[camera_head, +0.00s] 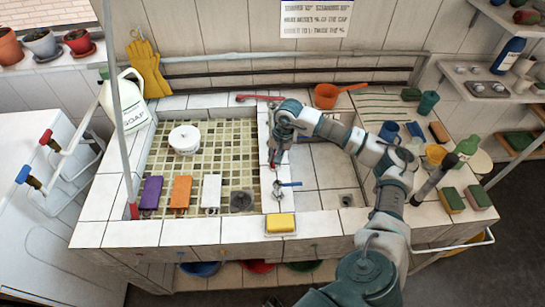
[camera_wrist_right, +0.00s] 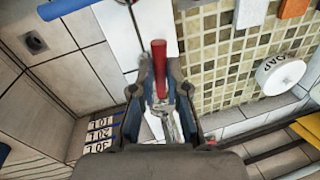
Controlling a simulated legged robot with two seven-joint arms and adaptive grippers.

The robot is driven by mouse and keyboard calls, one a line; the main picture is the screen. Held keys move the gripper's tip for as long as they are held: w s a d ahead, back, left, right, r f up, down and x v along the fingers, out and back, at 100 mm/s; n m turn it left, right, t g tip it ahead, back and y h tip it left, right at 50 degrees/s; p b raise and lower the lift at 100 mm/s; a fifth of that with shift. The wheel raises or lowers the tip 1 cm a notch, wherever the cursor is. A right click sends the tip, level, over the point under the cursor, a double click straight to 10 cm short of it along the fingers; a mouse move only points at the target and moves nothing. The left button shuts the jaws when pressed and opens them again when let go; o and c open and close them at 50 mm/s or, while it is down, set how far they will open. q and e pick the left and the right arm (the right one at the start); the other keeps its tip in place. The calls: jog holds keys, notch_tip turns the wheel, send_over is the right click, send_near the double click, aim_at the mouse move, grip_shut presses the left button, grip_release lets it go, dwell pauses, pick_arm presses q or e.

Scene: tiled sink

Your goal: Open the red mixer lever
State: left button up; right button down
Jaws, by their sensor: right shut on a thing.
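The red mixer lever (camera_wrist_right: 159,62) shows in the right wrist view as a red handle standing out between the fingers of my right gripper (camera_wrist_right: 160,98). The fingers are shut on the lever. In the head view my right gripper (camera_head: 277,158) is over the tiled divider between the two basins, and its arm hides most of the lever. A blue lever (camera_head: 289,184) sits on the same divider, nearer to me; it also shows at the top left of the right wrist view (camera_wrist_right: 62,9). My left gripper is not in view.
A yellow sponge (camera_head: 280,223) lies on the front rim. An orange pan (camera_head: 327,96) stands behind. Cups and a green bottle (camera_head: 467,146) crowd the right counter. The right basin floor looks clear.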

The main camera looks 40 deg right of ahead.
jog(key=shift+w+d+r, duration=0.1)
jog(key=c, duration=1.3)
grip_release()
jog(key=shift+o, duration=0.6)
notch_tip(320, 180, up, 11)
jog(key=s+d, duration=0.1)
jog(key=d, duration=0.1)
jog(key=shift+s+r, duration=0.2)
jog(key=shift+s, duration=0.15)
